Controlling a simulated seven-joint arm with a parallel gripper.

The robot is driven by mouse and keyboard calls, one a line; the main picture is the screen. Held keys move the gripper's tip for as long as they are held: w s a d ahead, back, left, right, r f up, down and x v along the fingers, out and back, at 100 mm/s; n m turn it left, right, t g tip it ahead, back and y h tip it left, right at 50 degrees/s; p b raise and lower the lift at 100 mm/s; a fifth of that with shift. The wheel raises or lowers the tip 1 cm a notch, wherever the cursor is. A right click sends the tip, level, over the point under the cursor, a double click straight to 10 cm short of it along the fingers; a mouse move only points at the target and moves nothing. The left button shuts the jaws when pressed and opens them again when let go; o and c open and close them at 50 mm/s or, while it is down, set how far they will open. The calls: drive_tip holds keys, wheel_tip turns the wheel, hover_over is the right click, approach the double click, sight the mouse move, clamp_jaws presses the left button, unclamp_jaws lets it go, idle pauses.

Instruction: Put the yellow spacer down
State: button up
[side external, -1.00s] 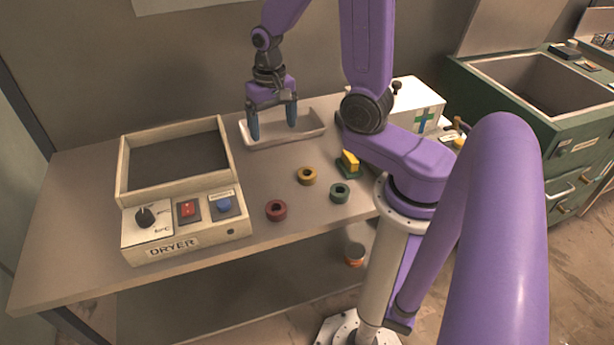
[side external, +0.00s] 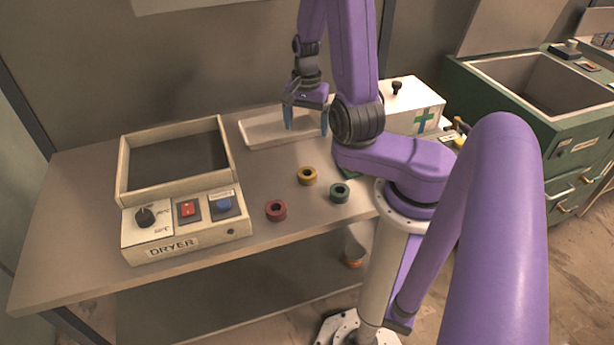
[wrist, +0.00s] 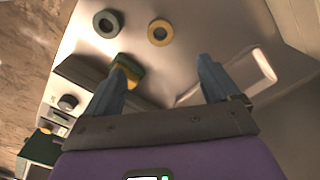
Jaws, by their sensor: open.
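The yellow spacer (side external: 307,176) is a ring lying flat on the table, between the red and green rings. It also shows in the wrist view (wrist: 160,32) at the top, beyond my fingertips. My gripper (side external: 306,128) is open and empty, above the table at the right end of the white tray. In the wrist view my gripper (wrist: 163,65) has its two blue fingers wide apart, with only bare table between the tips. The spacer is apart from both fingers.
A red ring (side external: 276,210) and a green ring (side external: 340,193) lie near the spacer. A white tray (side external: 247,138) lies behind. A dryer (side external: 185,222) stands at left. A yellow-and-green block (wrist: 125,72) sits by my left finger in the wrist view. A white box (side external: 425,105) stands right.

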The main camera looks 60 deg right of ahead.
approach(307, 167)
wheel_tip(307, 167, down, 2)
drive_tip(key=s+a, duration=0.1)
drive_tip(key=a, duration=0.2)
drive_tip(key=shift+d+f, duration=0.25)
drive_tip(key=shift+f, duration=1.6)
drive_tip(key=shift+d+f, duration=0.2)
drive_tip(key=shift+f, duration=1.65)
drive_tip(key=c, duration=1.2)
drive_tip(key=shift+r, duration=0.15)
drive_tip(key=shift+c, duration=0.2)
drive_tip(key=shift+r, duration=0.55)
drive_tip(key=s+a+r, duration=0.6)
drive_tip(key=s+r, duration=0.5)
drive_tip(key=s, duration=0.1)
drive_tip(key=shift+s+a+r, duration=0.15)
drive_tip(key=shift+s+r, duration=0.1)
drive_tip(key=shift+r, duration=0.05)
